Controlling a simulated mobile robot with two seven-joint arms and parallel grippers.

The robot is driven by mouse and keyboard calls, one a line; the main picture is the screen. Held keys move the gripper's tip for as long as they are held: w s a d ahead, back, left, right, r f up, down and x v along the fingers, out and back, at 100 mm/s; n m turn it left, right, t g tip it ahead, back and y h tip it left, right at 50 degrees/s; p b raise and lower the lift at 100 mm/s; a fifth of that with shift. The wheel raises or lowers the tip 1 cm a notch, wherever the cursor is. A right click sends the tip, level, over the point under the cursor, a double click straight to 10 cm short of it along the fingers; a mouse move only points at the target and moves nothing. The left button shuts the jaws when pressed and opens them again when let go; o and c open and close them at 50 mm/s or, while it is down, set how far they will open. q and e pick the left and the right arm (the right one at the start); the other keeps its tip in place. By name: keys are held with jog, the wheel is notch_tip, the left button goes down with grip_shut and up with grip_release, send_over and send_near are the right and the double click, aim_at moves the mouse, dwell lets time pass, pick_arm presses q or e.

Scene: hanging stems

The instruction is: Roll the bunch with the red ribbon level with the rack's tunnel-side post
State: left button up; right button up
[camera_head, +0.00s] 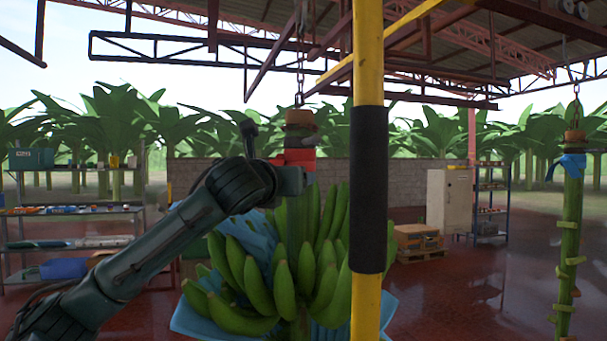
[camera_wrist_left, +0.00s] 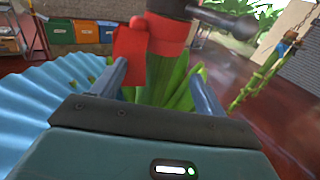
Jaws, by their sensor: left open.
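The bunch with the red ribbon (camera_head: 298,157) hangs from a chain, with green bananas (camera_head: 258,287) and a blue sheet around its lower part. My left gripper (camera_head: 306,179) is at its stem, just below the ribbon. In the left wrist view the open fingers (camera_wrist_left: 158,72) stand on either side of the stem, with the red ribbon (camera_wrist_left: 130,48) just beyond; contact cannot be told. A yellow post (camera_head: 369,185) with a black sleeve stands right of the stem and hides part of the bunch. Whether it is the tunnel-side post is unclear. My right gripper is out of view.
A bare stem with a blue ribbon (camera_head: 570,165) hangs at the far right. Red floor lies open between the post and the bare stem.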

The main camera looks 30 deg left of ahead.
pick_arm(q)
jog(key=p+x, duration=0.2)
jog(key=x, duration=0.9)
jog(key=shift+f+p, duration=0.1)
jog(key=shift+p, duration=0.2)
jog(key=shift+s, duration=0.1)
jog(key=shift+c, duration=0.2)
jog(key=c, duration=1.3)
